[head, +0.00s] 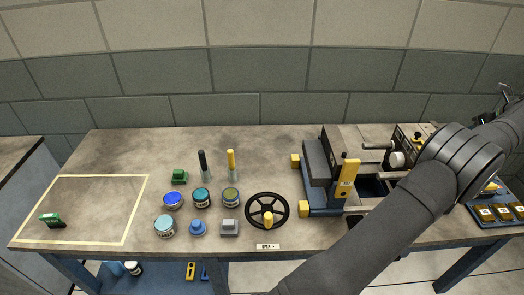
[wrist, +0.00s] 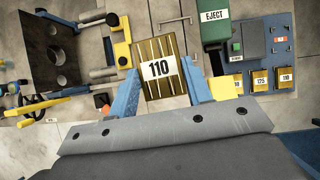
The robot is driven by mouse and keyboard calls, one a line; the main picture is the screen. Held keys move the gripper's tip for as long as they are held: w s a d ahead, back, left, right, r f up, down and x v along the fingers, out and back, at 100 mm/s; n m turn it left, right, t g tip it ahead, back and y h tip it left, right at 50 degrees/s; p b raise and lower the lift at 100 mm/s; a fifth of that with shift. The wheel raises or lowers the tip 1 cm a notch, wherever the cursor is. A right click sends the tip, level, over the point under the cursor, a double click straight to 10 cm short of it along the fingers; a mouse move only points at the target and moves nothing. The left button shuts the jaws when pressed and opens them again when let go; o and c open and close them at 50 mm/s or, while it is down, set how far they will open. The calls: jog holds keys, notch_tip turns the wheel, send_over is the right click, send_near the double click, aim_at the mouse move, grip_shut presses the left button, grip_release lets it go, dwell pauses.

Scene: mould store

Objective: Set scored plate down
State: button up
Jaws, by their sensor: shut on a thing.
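In the wrist view, a brass-coloured plate (wrist: 149,88) with grooves along its face and a white label reading 110 sits between the two blue fingers of my gripper (wrist: 162,77). The gripper is shut on this plate. I take it to be the scored plate. Its underside, and how far it is above the surface below, cannot be told. In the head view my arm crosses the right of the bench, and neither my gripper nor the held plate can be made out.
A blue tray (head: 484,222) with labelled brass plates lies at the right; it shows in the wrist view (wrist: 284,50) beside a green EJECT part (wrist: 214,30). A press-like machine (head: 322,160), handwheel (head: 251,204) and several jars crowd mid-bench. A yellow-outlined area (head: 128,222) at left is mostly bare.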

jog(key=w+a+f+n+y, duration=0.1)
jog(key=w+a+f+n, duration=0.15)
jog(key=w+a, duration=1)
jog(key=w+a+f+n+y, duration=0.1)
jog(key=w+a+f, duration=0.2)
jog(key=w+a, duration=1)
jog(key=w+a+f+n+y, duration=0.1)
jog(key=w+a+f, duration=0.15)
jog(key=a, duration=0.75)
jog(key=w+a+f+n+g, duration=0.1)
jog(key=w+a, duration=0.2)
jog(key=a, duration=0.7)
jog(key=w+a+f+n+y, duration=0.1)
jog(key=w+a+f, duration=0.15)
jog(key=a, duration=0.75)
jog(key=n+g+y, duration=0.2)
jog(key=n+g, duration=0.1)
jog(key=n, duration=0.3)
send_over(112, 186)
jog(key=d, duration=0.3)
jog(key=f, duration=1.6)
jog(key=shift+s+a+f, duration=0.15)
jog(key=shift+s+f, duration=0.05)
jog(key=shift+s, duration=0.05)
jog(key=shift+a+f, duration=0.25)
jog(key=shift+a, duration=0.1)
jog(key=shift+f, duration=1.95)
jog(key=shift+f, duration=0.15)
